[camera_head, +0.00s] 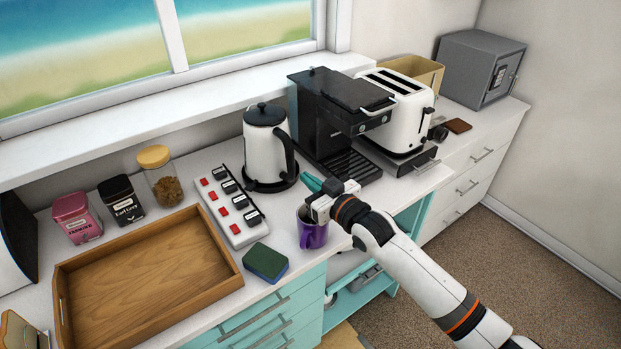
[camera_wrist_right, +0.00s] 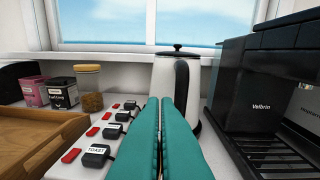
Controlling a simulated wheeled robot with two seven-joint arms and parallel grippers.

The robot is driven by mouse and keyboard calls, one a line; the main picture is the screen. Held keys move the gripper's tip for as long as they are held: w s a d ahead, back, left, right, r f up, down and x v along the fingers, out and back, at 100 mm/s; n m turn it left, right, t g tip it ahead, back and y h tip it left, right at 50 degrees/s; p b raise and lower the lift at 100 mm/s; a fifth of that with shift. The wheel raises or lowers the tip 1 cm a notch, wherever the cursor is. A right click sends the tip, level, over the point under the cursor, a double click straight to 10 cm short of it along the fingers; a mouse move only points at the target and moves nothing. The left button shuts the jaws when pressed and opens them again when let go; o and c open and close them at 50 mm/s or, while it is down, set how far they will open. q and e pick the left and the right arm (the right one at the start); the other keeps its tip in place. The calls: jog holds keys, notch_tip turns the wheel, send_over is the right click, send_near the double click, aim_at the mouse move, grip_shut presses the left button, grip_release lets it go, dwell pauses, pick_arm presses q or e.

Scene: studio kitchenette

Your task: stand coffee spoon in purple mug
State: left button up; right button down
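The purple mug (camera_head: 312,233) stands upright on the white counter near its front edge, left of the coffee machine. Its rim is partly covered by my right gripper (camera_head: 312,184), which is above and just behind the mug with its teal fingers pointing toward the kettle. In the right wrist view, the two fingers (camera_wrist_right: 160,110) lie almost together, with only a thin line between them. I cannot make out the coffee spoon in either view; whether a thin handle is between the fingers or inside the mug is hidden. My left gripper is not in view.
The white kettle (camera_head: 264,150) stands behind the fingertips. A black coffee machine (camera_head: 325,110) and white toaster (camera_head: 398,112) are to the right. A switch panel (camera_head: 236,222), green sponge (camera_head: 266,262) and wooden tray (camera_head: 140,285) are to the left.

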jog(key=shift+f, duration=0.4)
jog(key=c, duration=1.6)
grip_release()
jog(key=b+v, duration=0.2)
jog(key=v, duration=1)
